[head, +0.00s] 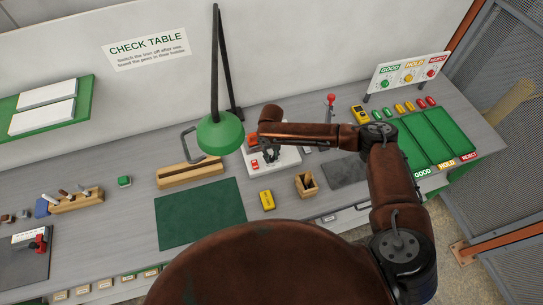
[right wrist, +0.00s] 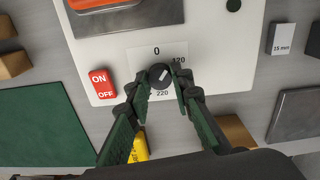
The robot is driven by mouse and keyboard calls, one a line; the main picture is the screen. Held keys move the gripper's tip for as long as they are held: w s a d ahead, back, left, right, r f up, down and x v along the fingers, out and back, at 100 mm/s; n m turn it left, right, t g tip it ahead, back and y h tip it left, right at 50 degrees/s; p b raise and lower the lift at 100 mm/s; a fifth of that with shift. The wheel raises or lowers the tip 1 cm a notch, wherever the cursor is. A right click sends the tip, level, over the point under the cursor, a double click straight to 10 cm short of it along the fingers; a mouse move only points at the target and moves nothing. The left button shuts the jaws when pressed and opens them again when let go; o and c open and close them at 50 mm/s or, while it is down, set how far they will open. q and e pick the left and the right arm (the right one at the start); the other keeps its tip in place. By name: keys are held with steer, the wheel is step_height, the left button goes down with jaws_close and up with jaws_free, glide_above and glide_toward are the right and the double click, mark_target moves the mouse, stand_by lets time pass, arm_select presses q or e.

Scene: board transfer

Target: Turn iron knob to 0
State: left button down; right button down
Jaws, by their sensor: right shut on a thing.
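The iron knob (right wrist: 160,76) is a small dark round dial with a pale pointer mark. It sits on a white panel (right wrist: 205,32) printed with 0 above it, 120 to its right and 220 below. The pointer mark seems to slant up and right, between 0 and 120. My right gripper (right wrist: 162,84) is shut on the knob, one green finger on each side. In the head view the right gripper (head: 270,156) is over the white station (head: 289,161), and the knob is hidden there. My left gripper is not in view.
A red ON/OFF switch (right wrist: 102,84) is on the panel left of the knob. A green lamp (head: 220,133) hangs close to the left of my right gripper. A yellow block (head: 267,200) and a small wooden holder (head: 306,185) stand in front. The green mat (head: 200,214) is clear.

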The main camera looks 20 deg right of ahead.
mark_target(271, 158)
steer(key=n, duration=0.3)
steer(key=shift+n, duration=0.3)
steer(key=shift+n+b, duration=0.3)
steer(key=shift+n, duration=1.5)
steer(key=c, duration=1.7)
jaws_free()
steer(key=shift+r, duration=0.25)
step_height(271, 158, up, 12)
steer(key=shift+f, duration=0.2)
